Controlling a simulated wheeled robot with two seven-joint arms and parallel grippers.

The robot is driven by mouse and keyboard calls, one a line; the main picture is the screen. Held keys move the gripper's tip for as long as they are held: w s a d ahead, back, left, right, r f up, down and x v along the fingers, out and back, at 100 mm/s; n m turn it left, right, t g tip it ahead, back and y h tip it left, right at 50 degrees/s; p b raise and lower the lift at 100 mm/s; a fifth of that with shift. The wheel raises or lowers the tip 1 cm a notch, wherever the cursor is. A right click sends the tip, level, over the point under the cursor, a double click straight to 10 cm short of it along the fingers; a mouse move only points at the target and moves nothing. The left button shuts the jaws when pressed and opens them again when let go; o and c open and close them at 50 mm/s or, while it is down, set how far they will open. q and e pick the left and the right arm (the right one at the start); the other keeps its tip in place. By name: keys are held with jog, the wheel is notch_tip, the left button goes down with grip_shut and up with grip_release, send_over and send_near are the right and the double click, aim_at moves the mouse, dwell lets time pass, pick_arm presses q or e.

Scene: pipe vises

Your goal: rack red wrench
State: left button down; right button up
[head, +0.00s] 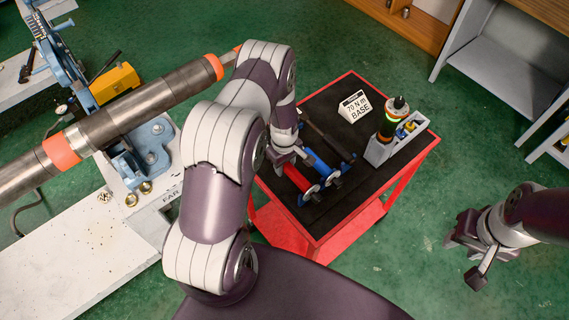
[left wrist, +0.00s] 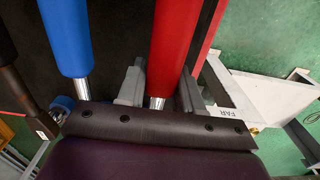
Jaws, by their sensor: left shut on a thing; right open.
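The red wrench (head: 298,179) is on the black-topped red cart, its red handle pointing toward the cart's near edge. My left gripper (head: 284,161) is over the cart, at the far end of that handle. The wrench's head is hidden under the gripper. The blue wrench (head: 320,164) lies alongside on the right in the head view. My right gripper (head: 468,246) is open and empty above the green floor, right of the cart.
A dark wrench (head: 324,136) lies beyond the blue one. A "70 N·m BASE" sign (head: 354,106) and a grey tray (head: 383,152) with a signal light stand on the cart (head: 345,226). Left, a blue vise (head: 150,143) holds a long pipe (head: 118,118) with orange bands.

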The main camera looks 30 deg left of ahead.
pick_arm(q)
jog(key=shift+f+b, duration=0.45)
jog(key=shift+f, duration=0.1)
jog(key=shift+s+f, duration=0.1)
dwell(1.3)
jog(key=c, duration=0.7)
grip_release()
jog(key=shift+o, duration=0.2)
notch_tip(320, 180, up, 13)
jog(key=b, duration=0.3)
jog(key=shift+f, duration=0.2)
